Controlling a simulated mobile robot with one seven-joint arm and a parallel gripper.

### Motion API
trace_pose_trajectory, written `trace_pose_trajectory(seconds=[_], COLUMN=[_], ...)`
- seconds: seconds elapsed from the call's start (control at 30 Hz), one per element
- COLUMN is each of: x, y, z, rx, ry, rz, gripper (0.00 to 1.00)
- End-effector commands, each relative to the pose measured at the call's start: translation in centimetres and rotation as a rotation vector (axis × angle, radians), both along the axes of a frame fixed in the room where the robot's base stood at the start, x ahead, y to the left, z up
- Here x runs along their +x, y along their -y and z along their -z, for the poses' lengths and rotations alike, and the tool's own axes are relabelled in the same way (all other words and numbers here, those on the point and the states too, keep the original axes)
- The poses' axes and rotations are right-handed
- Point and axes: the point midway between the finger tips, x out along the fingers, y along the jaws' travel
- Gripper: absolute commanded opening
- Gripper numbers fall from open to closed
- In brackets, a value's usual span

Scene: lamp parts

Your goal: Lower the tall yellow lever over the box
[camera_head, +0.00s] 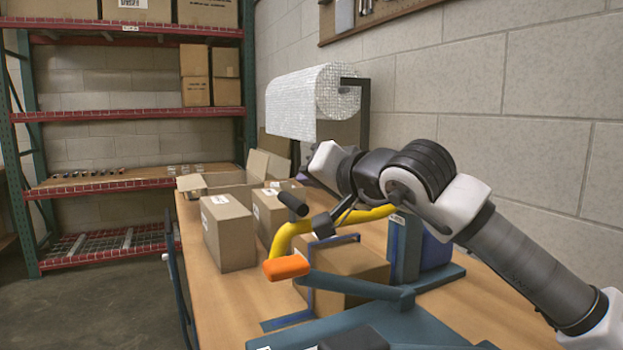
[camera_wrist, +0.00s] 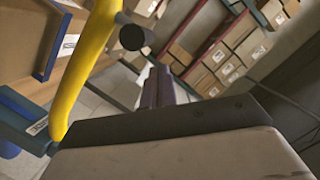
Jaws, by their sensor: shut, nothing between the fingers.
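The yellow lever (camera_head: 288,234) is a curved bar running above a cardboard box (camera_head: 352,262), from the blue stand (camera_head: 405,245) leftward and then bending down. It has a black handle (camera_head: 293,204). In the wrist view the lever (camera_wrist: 85,55) crosses the upper left, and the round dark end of the handle (camera_wrist: 132,38) faces me. My gripper (camera_head: 322,224) is shut and empty, close to the lever beside its handle. Its fingers also show in the wrist view (camera_wrist: 160,88), below and right of the handle. I cannot tell whether they touch the lever.
An orange block-like part (camera_head: 286,267) sits on a blue-grey arm in front of the box. Closed boxes (camera_head: 228,232) and an open box (camera_head: 235,178) stand farther back on the wooden table (camera_head: 228,300). A bubble-wrap roll (camera_head: 315,100) hangs near the wall.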

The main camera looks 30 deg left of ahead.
Motion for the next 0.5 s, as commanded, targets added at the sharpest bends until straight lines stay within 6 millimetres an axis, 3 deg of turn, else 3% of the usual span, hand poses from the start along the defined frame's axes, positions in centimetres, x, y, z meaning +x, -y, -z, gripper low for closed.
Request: trace_pose_trajectory(seconds=[0.17, 0.5], x=[-0.5, -3.6], y=[1.4, 8.2], z=[-0.3, -1.7], rx=[0.002, 0.002], ry=[0.001, 0.002], rz=[0.002, 0.003], gripper=[0.00, 0.00])
